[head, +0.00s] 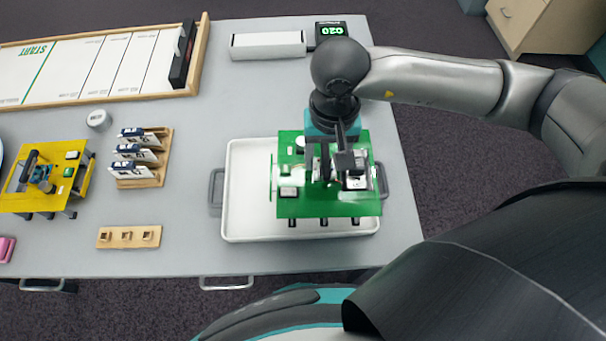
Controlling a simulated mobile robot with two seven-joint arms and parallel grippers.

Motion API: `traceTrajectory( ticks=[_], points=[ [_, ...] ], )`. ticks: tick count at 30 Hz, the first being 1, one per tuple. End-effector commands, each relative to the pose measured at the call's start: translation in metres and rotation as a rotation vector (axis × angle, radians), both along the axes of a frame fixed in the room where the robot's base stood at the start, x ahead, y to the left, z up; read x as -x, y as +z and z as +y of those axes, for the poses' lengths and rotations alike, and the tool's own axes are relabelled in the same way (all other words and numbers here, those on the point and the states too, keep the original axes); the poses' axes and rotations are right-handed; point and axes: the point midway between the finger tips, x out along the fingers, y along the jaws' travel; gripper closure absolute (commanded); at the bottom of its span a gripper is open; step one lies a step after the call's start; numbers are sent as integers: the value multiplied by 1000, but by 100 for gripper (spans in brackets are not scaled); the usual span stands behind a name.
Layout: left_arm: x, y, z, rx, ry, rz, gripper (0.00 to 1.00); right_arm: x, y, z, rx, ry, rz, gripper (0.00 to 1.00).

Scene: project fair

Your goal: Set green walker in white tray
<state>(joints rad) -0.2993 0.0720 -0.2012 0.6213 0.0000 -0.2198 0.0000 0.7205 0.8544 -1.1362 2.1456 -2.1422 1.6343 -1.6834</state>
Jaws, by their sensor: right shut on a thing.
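The green walker (308,207) is a flat green plate with small parts on top and dark legs below. The walker looks level. I cannot tell whether its legs touch the tray floor. The gripper hides part of the walker's top. The left part of the tray is bare. My left gripper is not in view.
A yellow walker (75,185) stands at the left. A wooden rack (140,178) with cards, a wooden block with holes (129,237) and a grey cylinder (99,120) are left of the tray. A white box (267,46) and a display (331,30) stand behind it.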

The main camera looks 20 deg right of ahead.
Motion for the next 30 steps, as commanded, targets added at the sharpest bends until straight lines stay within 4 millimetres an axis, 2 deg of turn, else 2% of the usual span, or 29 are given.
traceTrajectory(
  ticks=[14,30],
  points=[
    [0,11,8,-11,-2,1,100,-15,41,17,-10,-693,9,100],
    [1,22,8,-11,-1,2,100,-27,86,34,-6,-1472,21,100]
  ],
)
